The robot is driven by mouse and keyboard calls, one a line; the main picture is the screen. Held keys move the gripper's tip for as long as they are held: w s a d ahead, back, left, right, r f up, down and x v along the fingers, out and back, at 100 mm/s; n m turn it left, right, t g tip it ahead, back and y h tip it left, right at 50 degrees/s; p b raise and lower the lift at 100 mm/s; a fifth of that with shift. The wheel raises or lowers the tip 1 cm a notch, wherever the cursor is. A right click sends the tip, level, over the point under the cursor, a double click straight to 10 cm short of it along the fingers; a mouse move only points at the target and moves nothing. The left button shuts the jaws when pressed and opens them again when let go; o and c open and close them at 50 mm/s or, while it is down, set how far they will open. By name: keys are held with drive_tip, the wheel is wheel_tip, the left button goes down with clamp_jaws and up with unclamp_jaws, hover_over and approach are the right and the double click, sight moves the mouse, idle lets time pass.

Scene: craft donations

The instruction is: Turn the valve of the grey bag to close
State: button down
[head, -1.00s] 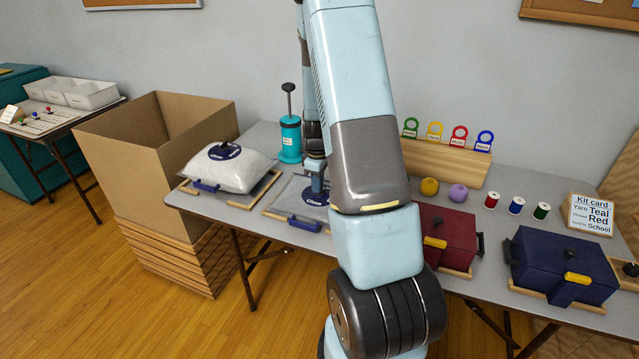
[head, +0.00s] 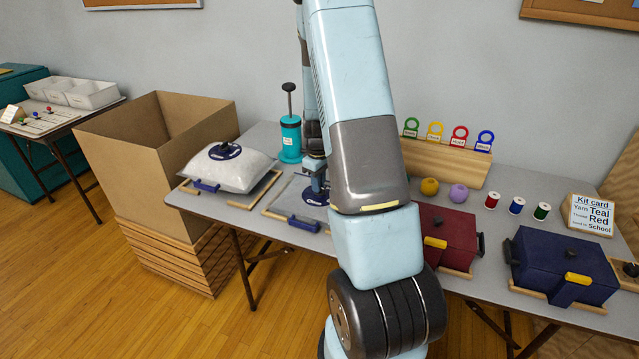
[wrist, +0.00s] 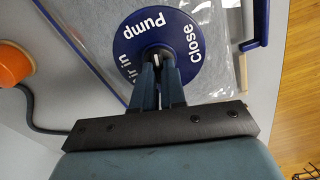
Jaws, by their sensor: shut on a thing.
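The grey bag (head: 283,196) lies flat on a wooden-edged tray on the table, left of my arm in the head view. In the wrist view the bag (wrist: 88,30) fills the upper middle. Its valve is a round dark blue disc (wrist: 190,25) with white words "Pump", "Close" and "Air in". My gripper (wrist: 160,62) is shut on the knob at the disc's middle; the fingers hide most of the knob. In the head view my gripper (head: 315,188) stands over the blue disc, partly behind my arm.
A plump white bag (head: 228,172) with a blue valve lies to the left. A teal pump (head: 290,138) stands behind. An orange round thing (wrist: 14,65) and dark hose show in the wrist view. Dark red (head: 447,233) and navy (head: 562,265) boxes stand to the right.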

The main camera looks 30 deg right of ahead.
drive_tip(key=m, duration=0.7)
drive_tip(key=shift+d, duration=0.1)
drive_tip(key=m, duration=0.4)
drive_tip(key=shift+d+m, duration=0.1)
drive_tip(key=shift+m, duration=1.9)
drive_tip(key=c, duration=1.2)
unclamp_jaws()
drive_tip(key=shift+r, duration=0.1)
wheel_tip(320, 180, up, 14)
drive_tip(key=shift+f, duration=0.25)
